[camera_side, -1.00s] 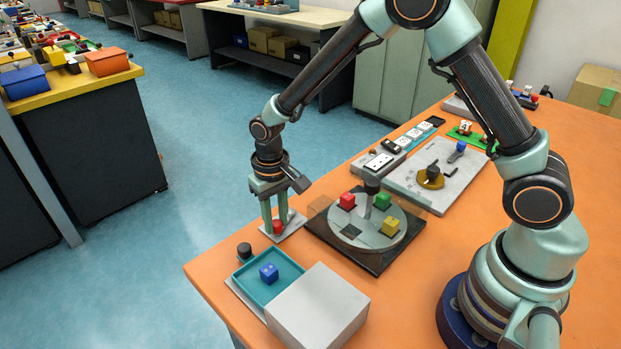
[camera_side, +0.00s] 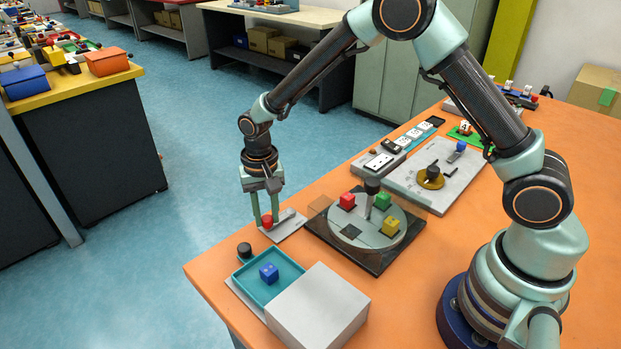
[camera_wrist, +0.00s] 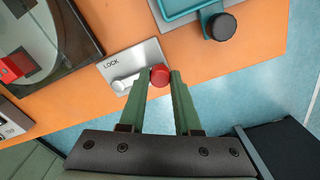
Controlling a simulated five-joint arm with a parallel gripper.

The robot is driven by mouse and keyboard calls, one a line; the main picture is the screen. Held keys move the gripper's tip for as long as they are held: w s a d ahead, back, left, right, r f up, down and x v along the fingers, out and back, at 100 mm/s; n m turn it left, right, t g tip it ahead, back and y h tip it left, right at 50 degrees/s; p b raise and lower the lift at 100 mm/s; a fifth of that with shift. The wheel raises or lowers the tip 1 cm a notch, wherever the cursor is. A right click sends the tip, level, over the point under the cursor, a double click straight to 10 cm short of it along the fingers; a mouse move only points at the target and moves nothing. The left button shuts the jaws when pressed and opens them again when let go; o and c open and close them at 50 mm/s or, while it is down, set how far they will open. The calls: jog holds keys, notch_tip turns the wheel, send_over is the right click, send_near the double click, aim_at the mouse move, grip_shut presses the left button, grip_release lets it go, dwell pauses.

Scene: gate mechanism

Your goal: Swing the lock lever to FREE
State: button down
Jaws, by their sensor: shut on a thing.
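The lock lever has a red knob (camera_side: 267,222) on a pale arm, over a small grey plate (camera_side: 291,228) near the table's edge. In the wrist view the red knob (camera_wrist: 159,75) sits between my fingertips, and the lever's pale arm (camera_wrist: 128,84) runs left to its pivot. The plate (camera_wrist: 140,57) shows the word LOCK; no FREE mark is visible, and part of the plate is hidden by my fingers. My gripper (camera_side: 266,220) points down and is shut on the red knob; it also shows in the wrist view (camera_wrist: 160,77).
A turntable (camera_side: 365,225) with red, green and yellow blocks stands right of the lever. Open floor lies left of the table edge.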

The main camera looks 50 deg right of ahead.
aim_at(266, 217)
jog(key=shift+w+r, duration=0.1)
jog(key=shift+w, duration=0.1)
jog(key=c, duration=0.6)
grip_release()
jog(key=shift+s, duration=0.1)
notch_tip(266, 217, up, 12)
